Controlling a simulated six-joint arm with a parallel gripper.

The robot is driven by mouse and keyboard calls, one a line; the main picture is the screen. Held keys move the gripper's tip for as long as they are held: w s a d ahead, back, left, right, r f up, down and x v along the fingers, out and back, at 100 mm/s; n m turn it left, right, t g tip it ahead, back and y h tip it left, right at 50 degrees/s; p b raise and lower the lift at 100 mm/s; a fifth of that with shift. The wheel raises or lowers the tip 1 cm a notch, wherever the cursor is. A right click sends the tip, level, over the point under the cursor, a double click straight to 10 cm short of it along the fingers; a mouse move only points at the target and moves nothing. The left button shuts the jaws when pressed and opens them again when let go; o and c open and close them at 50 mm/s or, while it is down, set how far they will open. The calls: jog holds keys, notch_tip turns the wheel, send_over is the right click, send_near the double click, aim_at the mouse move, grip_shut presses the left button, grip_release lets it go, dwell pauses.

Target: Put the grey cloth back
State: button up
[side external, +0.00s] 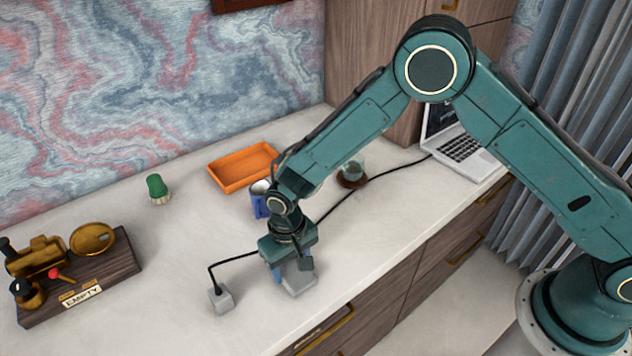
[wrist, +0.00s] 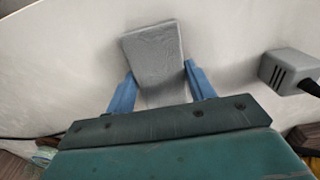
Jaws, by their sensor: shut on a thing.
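The grey cloth (side external: 299,280) is a pale, block-like folded piece low over the desk near its front edge. In the wrist view the cloth (wrist: 153,50) has a wrinkled top and sits between my blue fingers. My gripper (side external: 288,272) points down and is shut on the cloth; it also shows in the wrist view (wrist: 158,74). The fingers and palm hide part of the cloth. I cannot tell whether it touches the desk.
A grey box (side external: 221,298) with a black cable stands just left of my gripper. A blue mug (side external: 259,199), an orange tray (side external: 240,170) and a glass (side external: 353,171) stand behind. A wooden stand (side external: 110,272) marked EMPTY is at left. A laptop (side external: 462,148) is at right.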

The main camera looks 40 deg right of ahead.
aim_at(291, 267)
jog(key=shift+f, duration=0.1)
jog(key=o, duration=0.9)
jog(key=shift+o, duration=0.2)
notch_tip(291, 267, up, 12)
dwell(0.4)
dwell(0.5)
